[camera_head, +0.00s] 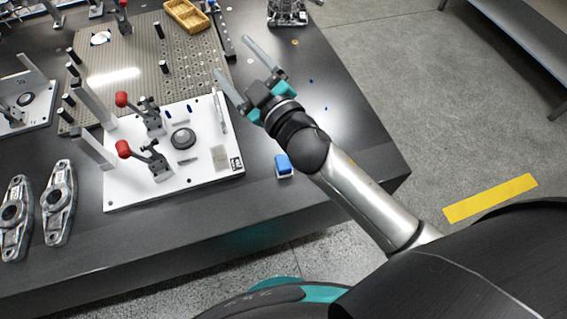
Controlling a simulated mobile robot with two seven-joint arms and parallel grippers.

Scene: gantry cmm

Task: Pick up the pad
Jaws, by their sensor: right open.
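A small blue pad (284,163) with a pale lower edge lies on the dark table, just right of the white fixture plate. My right gripper (231,56) reaches in from the lower right, with its two grey fingers spread apart and nothing between them. It is above the table, beyond the pad and up-left of it in the picture. The pad sits beside my right forearm, apart from the fingers. My left gripper is out of view.
The white fixture plate (208,185) carries red-handled clamps and upright posts. A perforated plate (125,55) with black pegs and a yellow tray (186,14) lie behind. Metal castings (57,203) lie at left. The table's right part is mostly clear.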

